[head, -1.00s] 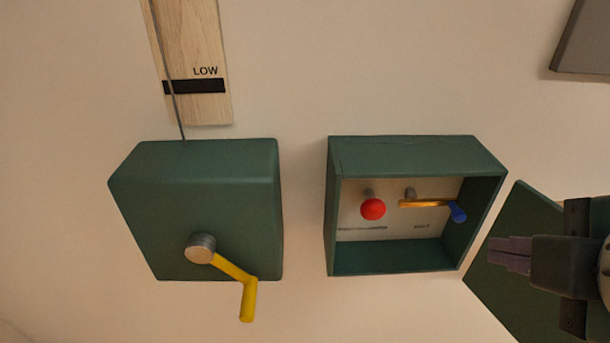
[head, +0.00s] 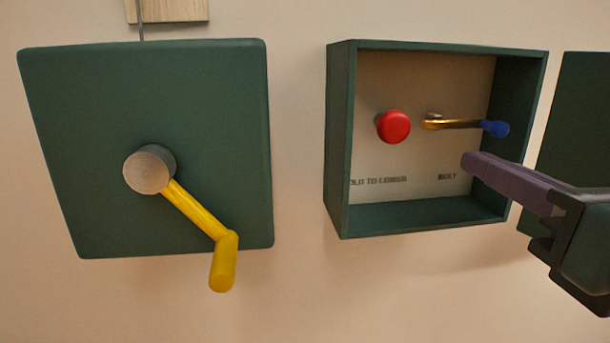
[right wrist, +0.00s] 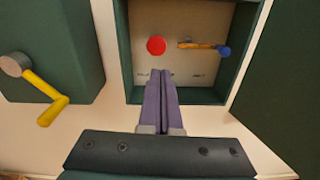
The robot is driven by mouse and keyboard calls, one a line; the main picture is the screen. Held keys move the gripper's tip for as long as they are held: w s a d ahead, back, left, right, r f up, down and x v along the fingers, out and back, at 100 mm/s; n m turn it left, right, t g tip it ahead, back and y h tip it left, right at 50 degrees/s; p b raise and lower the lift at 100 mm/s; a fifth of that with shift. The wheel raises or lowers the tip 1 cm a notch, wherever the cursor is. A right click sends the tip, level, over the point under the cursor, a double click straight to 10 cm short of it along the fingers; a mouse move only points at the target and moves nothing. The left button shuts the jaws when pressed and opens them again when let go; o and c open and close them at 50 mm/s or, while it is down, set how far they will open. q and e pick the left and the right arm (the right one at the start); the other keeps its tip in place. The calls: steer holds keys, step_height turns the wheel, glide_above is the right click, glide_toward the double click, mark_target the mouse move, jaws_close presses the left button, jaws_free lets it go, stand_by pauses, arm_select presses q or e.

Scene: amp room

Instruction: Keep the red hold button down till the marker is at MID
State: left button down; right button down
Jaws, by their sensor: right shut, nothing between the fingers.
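The round red hold button (head: 393,126) stands out from the back panel of an open green box (head: 336,140) on the wall. It also shows in the right wrist view (right wrist: 156,45), beyond the fingertips. A brass lever with a blue tip (head: 494,128) sits to its right. My right gripper (head: 470,162) is shut and empty, its purple fingers at the lower right of the box opening in the head view, apart from the button. In the right wrist view its fingertips (right wrist: 160,75) lie below the button. The marker and MID label are out of view. My left gripper is not in view.
A second green box (head: 100,120) with a yellow crank (head: 195,210) hangs at the left. A wooden board's lower end (head: 175,10) shows above it. A green panel (head: 580,120) stands right of the open box. Bare wall lies below.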

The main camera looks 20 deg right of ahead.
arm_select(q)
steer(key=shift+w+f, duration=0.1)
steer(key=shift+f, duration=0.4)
arm_select(e)
steer(key=shift+a+f+n, duration=0.2)
steer(key=shift+f+n, duration=0.05)
steer(key=shift+n, duration=0.25)
steer(key=shift+w, duration=0.1)
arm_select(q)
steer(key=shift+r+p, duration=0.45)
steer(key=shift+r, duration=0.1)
arm_select(e)
glide_toward(398, 129)
steer(key=x, duration=0.6)
steer(key=shift+w+d, duration=0.15)
steer(key=shift+w, duration=0.25)
